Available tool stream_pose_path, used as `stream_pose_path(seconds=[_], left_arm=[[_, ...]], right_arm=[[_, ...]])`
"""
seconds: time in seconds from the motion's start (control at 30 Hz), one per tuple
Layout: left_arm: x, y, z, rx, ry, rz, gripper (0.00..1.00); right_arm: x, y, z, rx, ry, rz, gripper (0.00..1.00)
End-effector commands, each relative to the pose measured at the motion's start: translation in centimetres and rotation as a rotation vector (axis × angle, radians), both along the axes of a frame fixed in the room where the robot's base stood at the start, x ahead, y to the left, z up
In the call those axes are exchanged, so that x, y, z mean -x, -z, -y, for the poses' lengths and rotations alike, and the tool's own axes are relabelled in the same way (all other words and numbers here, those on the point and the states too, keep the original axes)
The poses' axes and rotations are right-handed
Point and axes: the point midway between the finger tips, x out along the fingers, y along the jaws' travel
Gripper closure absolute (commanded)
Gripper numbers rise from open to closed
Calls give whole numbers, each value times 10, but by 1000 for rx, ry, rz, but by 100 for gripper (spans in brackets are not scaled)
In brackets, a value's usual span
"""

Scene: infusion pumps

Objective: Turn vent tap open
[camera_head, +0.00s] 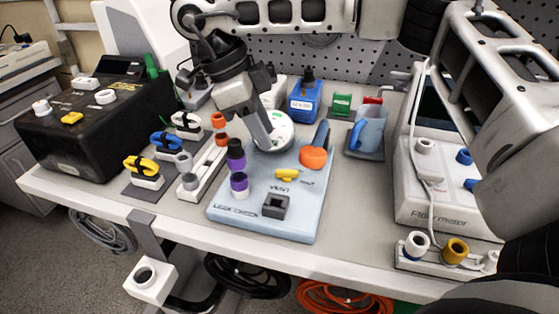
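The light-blue pump board (240,213) lies on the table's middle. A small yellow tap handle (287,175) sits on it, lying roughly across the board, beside printing that seems to read VENT. My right gripper (264,138) points down over the back left of the board, in front of the round white dial (280,130). Its fingertips are behind and left of the yellow tap, apart from it. The fingers overlap from this angle, so I cannot tell how far apart they are. My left gripper is not in view.
An orange knob (313,157), purple-banded dark caps (238,184) and a dark square socket (276,206) crowd the board. A blue jug (367,130) stands behind right, a flow meter unit (432,200) at right, a black box (90,130) at left. The board's front edge is clear.

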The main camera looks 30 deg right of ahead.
Motion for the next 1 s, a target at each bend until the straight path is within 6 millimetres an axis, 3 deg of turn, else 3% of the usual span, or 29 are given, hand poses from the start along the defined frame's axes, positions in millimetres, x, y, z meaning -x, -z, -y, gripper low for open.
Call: stream_pose_path(seconds=[0.2, 0.4, 0.83, 0.97, 1.0], left_arm=[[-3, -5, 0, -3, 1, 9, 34], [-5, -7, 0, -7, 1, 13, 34], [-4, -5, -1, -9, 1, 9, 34], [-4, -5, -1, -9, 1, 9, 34], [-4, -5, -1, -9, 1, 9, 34]], right_arm=[[11, 43, 15, 0, 2, -4, 68], [17, 68, 23, -2, 1, -2, 68], [19, 78, 26, -1, 0, 0, 68], [19, 78, 26, -1, 0, 0, 100], [19, 78, 26, -1, 0, 0, 100]])
